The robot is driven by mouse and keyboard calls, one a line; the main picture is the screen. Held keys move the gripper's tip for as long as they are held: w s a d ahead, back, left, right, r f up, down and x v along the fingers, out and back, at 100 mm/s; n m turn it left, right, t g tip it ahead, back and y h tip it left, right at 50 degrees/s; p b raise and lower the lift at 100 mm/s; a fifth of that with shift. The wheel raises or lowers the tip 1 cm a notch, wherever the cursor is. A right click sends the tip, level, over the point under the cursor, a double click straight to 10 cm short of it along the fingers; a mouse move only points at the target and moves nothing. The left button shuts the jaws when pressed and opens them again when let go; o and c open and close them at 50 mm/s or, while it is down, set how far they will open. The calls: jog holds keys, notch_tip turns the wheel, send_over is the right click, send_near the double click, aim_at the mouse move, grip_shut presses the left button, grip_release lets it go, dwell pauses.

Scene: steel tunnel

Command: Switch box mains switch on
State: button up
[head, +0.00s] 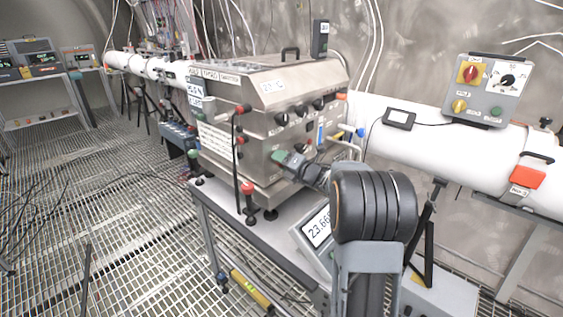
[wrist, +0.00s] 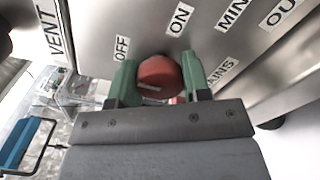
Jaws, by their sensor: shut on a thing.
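The switch box is a brushed steel cabinet (head: 262,90) on a grey table, with black knobs and labels on its front. In the wrist view, the red mains switch knob (wrist: 158,77) sits on the steel panel below the OFF label (wrist: 122,48) and the ON label (wrist: 180,18). The MAINS label (wrist: 222,72) is partly hidden to its right. My gripper (wrist: 159,66) has its green fingers on both sides of the knob, shut on it. I cannot tell which label the knob points at. In the head view, my gripper (head: 288,158) reaches the lower front of the box, and the knob is hidden.
A display reading about 23.6 (head: 318,228) stands on the table by my arm. A white pipe (head: 415,145) runs right, carrying a grey control box (head: 487,90). Cables hang above the cabinet.

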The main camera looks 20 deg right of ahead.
jog(key=m, duration=0.3)
jog(key=shift+m, duration=0.4)
jog(key=m+p, duration=0.1)
jog(key=m, duration=0.3)
jog(key=shift+m, duration=0.3)
jog(key=m+p, duration=0.2)
jog(key=m, duration=0.2)
jog(key=shift+m, duration=0.3)
jog(key=shift+m+p, duration=1)
jog(key=shift+m, duration=1.1)
jog(key=shift+f, duration=0.1)
jog(key=o, duration=0.9)
jog(key=shift+r, duration=0.2)
